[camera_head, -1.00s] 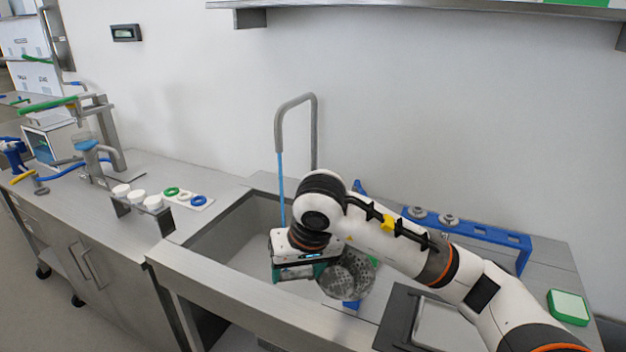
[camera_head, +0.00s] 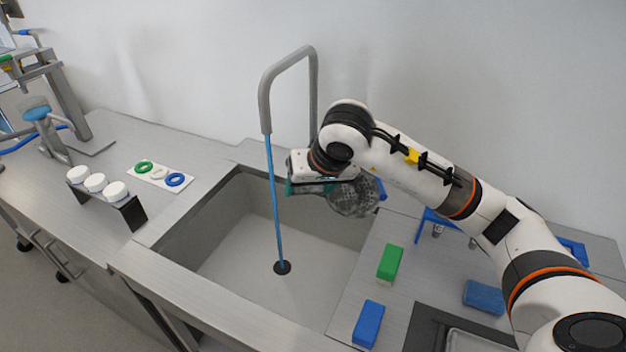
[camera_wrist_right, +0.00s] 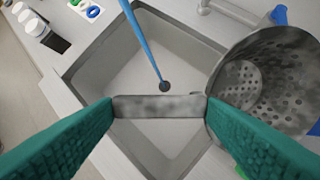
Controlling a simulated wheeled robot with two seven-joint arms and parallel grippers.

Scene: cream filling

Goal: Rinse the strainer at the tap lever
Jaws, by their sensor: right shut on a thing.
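My right gripper (camera_head: 312,188) is shut on the grey handle (camera_wrist_right: 160,106) of the strainer, between its green fingers in the wrist view. The strainer (camera_head: 352,196) is a perforated metal bowl with dark smudges, partly hidden by my wrist. It also shows in the wrist view (camera_wrist_right: 285,75), tilted, at the right. It is held above the back right of the sink (camera_head: 225,245). The grey tap (camera_head: 290,62) arches up, and a straight blue water stream (camera_head: 272,190) falls to the drain (camera_head: 282,268). The stream is left of the strainer, apart from it. I cannot make out the tap lever. My left gripper is not in view.
A green block (camera_head: 389,262) and a blue block (camera_head: 368,323) lie right of the sink. A blue sponge (camera_head: 485,297) and a blue rack (camera_head: 432,220) are farther right. White-capped jars (camera_head: 96,183) stand on a stand at the left. The sink's middle is clear except the stream.

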